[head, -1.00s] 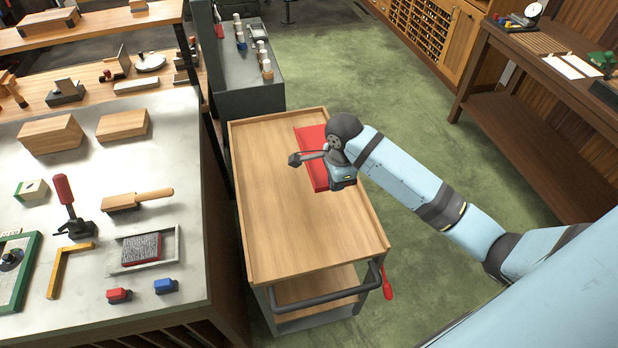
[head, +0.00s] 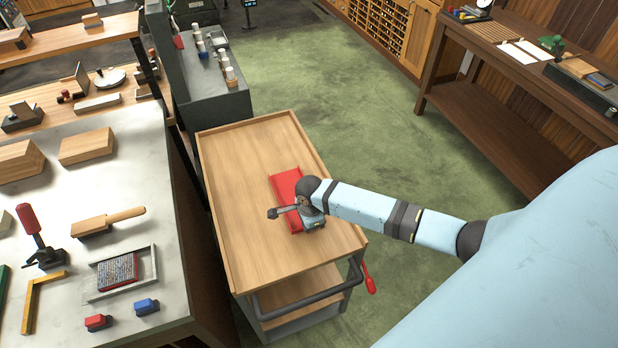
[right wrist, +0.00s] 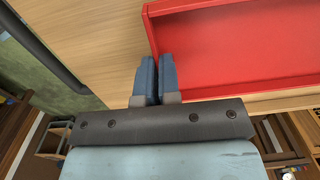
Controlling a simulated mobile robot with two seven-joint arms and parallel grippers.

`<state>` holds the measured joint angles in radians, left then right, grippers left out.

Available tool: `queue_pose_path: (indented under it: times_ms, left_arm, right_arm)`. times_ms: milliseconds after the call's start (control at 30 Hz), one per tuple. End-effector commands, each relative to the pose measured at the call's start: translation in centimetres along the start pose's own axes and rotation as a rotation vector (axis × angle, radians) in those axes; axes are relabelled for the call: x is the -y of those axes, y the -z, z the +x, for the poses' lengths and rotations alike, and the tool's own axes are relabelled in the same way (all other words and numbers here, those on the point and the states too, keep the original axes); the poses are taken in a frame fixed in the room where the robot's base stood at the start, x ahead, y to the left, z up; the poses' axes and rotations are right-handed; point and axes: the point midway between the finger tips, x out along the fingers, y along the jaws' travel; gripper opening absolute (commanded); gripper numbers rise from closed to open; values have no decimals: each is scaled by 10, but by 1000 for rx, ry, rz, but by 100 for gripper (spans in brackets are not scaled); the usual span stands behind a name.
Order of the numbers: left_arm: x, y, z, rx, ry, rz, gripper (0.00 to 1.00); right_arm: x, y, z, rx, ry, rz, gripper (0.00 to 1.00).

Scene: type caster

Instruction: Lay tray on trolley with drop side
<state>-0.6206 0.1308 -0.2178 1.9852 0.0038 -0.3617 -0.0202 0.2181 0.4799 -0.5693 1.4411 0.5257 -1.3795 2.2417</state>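The red tray (head: 284,187) is over the right part of the wooden trolley top (head: 240,190). It looks flat, but I cannot tell whether it rests on the wood. My right gripper (head: 272,213) is at the tray's near part. In the right wrist view its two blue-grey fingers (right wrist: 157,80) are close together around the wall of the red tray (right wrist: 235,50). The arm hides part of the tray in the head view. The trolley has a dark push handle and a red lever (head: 369,280) at its near right. My left gripper is not in view.
A workbench (head: 150,240) with a type frame, wooden blocks and stamps stands close on the trolley's left. A grey cabinet (head: 215,105) with cups is behind the trolley. A dark wooden table (head: 480,110) is at the right. Green floor between is clear.

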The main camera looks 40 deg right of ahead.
Motion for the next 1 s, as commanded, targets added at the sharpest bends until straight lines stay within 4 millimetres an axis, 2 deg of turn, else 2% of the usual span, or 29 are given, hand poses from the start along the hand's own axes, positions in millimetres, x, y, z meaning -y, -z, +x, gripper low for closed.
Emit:
queue_pose_path:
  times_ms: [100, 433, 567, 867, 1000]
  left_arm:
    - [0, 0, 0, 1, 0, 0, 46]
    - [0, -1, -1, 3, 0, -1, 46]
    - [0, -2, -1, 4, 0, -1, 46]
    - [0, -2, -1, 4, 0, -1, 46]
    - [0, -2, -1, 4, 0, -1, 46]
  right_arm:
    - [1, 0, 6, 1, 3, 0, 0]
    - [1, 0, 8, 1, 2, 0, 0]
    - [0, 0, 9, 0, 1, 0, 29]
    - [0, 0, 8, 0, 2, -1, 29]
    - [0, 0, -5, 2, 3, -1, 29]
